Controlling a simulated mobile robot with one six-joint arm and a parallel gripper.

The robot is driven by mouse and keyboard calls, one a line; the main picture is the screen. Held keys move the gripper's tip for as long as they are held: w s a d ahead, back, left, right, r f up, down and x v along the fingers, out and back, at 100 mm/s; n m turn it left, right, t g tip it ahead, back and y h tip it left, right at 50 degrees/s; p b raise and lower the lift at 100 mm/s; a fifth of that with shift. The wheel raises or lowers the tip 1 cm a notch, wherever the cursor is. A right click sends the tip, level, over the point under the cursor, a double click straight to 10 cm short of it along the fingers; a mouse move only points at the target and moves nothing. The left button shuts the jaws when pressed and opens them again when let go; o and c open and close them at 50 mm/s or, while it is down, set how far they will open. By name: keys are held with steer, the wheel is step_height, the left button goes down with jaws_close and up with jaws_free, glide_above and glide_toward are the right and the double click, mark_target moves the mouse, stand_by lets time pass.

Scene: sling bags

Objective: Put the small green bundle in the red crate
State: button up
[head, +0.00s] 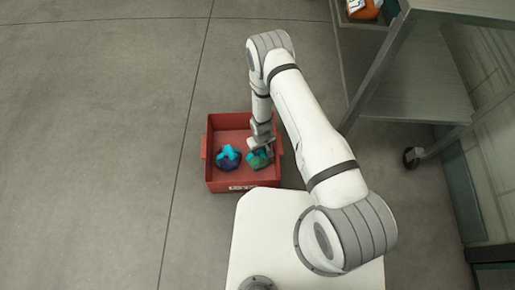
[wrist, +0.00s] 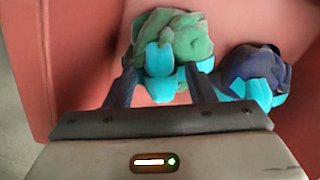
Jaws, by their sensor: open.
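The small green bundle (head: 259,158) lies inside the red crate (head: 212,183), with cyan straps showing on it. In the wrist view the green bundle (wrist: 190,38) is at the top middle, just beyond my fingertips, and the red crate (wrist: 75,50) surrounds it. My gripper (head: 262,147) reaches down into the crate over the bundle. In the wrist view my gripper (wrist: 160,88) is open, its dark fingers apart on either side of a cyan strap. Whether the fingers touch the bundle I cannot tell.
A dark blue bundle (head: 228,158) with cyan straps lies left of the green one in the crate; it also shows in the wrist view (wrist: 252,65). A metal shelf cart (head: 415,95) stands at the right. The floor left of the crate is clear.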

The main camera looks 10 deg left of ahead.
steer(key=w+d+r+m+p, duration=0.1)
steer(key=d+r, duration=0.2)
steer(key=r, duration=1.1)
steer(key=w+d+r+m+p, duration=0.1)
steer(key=d+r+p, duration=0.15)
steer(key=r, duration=1.25)
steer(key=w+d+r+m+p, duration=0.1)
steer(key=d+r, duration=0.3)
steer(key=r, duration=1)
steer(key=s+d+r+m, duration=0.1)
steer(key=s+d+r, duration=0.2)
steer(key=s+r, duration=0.3)
steer(key=s+d+r+m, duration=0.1)
steer(key=s+d+r, duration=0.2)
steer(key=s+r, duration=0.3)
steer(key=s+d+r+m+t, duration=0.1)
steer(key=s+d+r, duration=0.2)
steer(key=s+r, duration=0.3)
steer(key=shift+d+r+m, duration=0.2)
steer(key=shift+r+m, duration=0.2)
steer(key=shift+r, duration=0.05)
steer(key=shift+r, duration=0.1)
